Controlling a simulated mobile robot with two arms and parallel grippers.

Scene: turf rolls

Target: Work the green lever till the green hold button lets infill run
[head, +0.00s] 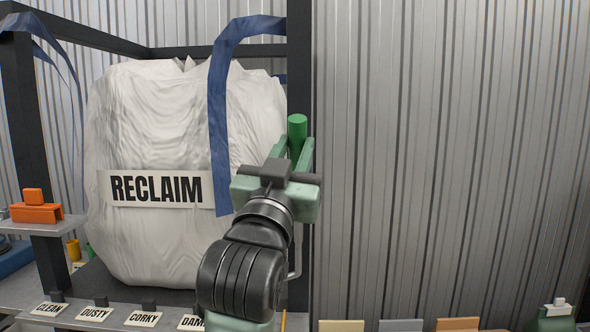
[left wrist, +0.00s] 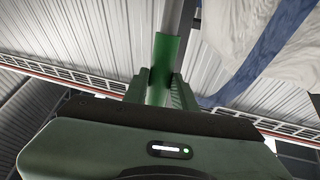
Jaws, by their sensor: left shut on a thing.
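The green lever shows as an upright green cylinder (head: 297,126) at the right front of the frame around the bag. My left gripper (head: 298,152) is shut on it, with the cylinder's top standing above the fingers. In the left wrist view the green grip (left wrist: 168,58) sits between my two fingers, and a grey rod runs on beyond it. No green hold button can be made out in either view. My right gripper is not in view.
A white bulk bag labelled RECLAIM (head: 155,240) with blue straps hangs in a dark frame (head: 299,60). Small labels (head: 95,314) line the front ledge. An orange block (head: 36,213) rests on a shelf at left. Corrugated wall (head: 450,170) fills the right, with coloured tops (head: 458,324) below.

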